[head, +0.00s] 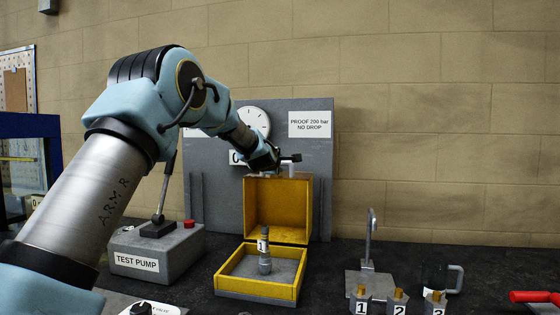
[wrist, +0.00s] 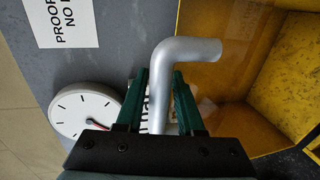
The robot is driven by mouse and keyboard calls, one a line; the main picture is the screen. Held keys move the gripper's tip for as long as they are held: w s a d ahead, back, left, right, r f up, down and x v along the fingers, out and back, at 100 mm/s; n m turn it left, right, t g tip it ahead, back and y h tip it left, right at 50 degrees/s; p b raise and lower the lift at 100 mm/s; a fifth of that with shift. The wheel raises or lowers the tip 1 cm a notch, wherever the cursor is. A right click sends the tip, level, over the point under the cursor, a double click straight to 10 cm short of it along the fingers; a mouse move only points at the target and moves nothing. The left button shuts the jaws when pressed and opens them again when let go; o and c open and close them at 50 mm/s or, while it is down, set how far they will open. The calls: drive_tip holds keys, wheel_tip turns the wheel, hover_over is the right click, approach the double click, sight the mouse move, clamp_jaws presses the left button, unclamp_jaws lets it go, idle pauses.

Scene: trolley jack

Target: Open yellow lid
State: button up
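The yellow lid (head: 278,205) stands raised, close to upright, at the back of the yellow box (head: 257,291) in the head view. Its hollow inner side faces forward. My gripper (head: 272,160) is at the lid's top edge. In the wrist view, the green fingers of my gripper (wrist: 162,85) lie on both sides of a grey bent handle (wrist: 190,50), with little or no gap visible. Yellow lid surfaces show beside it in the wrist view (wrist: 240,45). A grey fitting (head: 264,258) labelled 1 stands upright in the box.
A grey panel (head: 322,175) with a dial gauge (head: 254,119) stands behind the lid. The test pump (head: 150,250) is to the left. A grey bracket stand (head: 369,245) and several numbered brass-topped pieces (head: 398,299) are to the right, with a red handle (head: 534,297) farther right.

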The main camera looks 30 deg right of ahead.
drive_tip(key=shift+w+d+f, duration=0.1)
drive_tip(key=shift+w+d, duration=0.15)
drive_tip(key=shift+c, duration=0.2)
clamp_jaws()
idle(1.1)
